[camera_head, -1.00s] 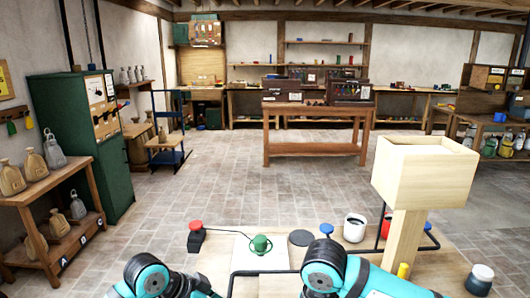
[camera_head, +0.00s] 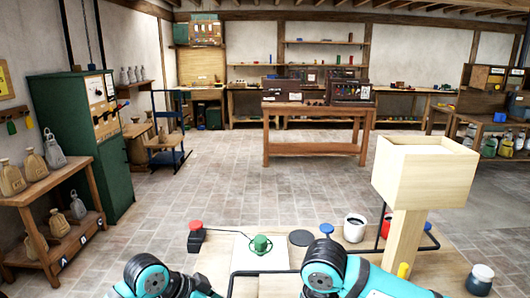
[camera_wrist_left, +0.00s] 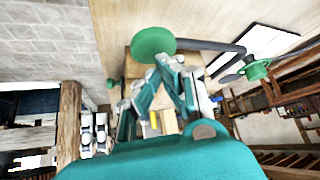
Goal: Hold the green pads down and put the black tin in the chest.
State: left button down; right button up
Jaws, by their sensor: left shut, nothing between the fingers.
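A green round pad (camera_wrist_left: 152,42) shows in the left wrist view, just beyond the tips of my left gripper (camera_wrist_left: 166,64). The left gripper is shut and empty; I cannot tell whether it touches the pad. A smaller green disc (camera_wrist_left: 112,84) shows to its left, partly hidden. A dark tin with a pale top (camera_head: 480,279) stands at the bottom right of the head view; it may be the black tin. A pale wooden box (camera_head: 426,184) stands on a post at the right; I cannot tell whether it is the chest. My right gripper is out of view.
On the bench (camera_head: 220,254) are a red-topped pedestal (camera_head: 196,236), a green flanged piece (camera_head: 260,244), a dark disc (camera_head: 301,238), a blue knob (camera_head: 326,230) and a white pot (camera_head: 354,228). The floor beyond is clear up to a wooden table (camera_head: 315,113).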

pick_arm(q)
jog(key=shift+f, duration=2.4)
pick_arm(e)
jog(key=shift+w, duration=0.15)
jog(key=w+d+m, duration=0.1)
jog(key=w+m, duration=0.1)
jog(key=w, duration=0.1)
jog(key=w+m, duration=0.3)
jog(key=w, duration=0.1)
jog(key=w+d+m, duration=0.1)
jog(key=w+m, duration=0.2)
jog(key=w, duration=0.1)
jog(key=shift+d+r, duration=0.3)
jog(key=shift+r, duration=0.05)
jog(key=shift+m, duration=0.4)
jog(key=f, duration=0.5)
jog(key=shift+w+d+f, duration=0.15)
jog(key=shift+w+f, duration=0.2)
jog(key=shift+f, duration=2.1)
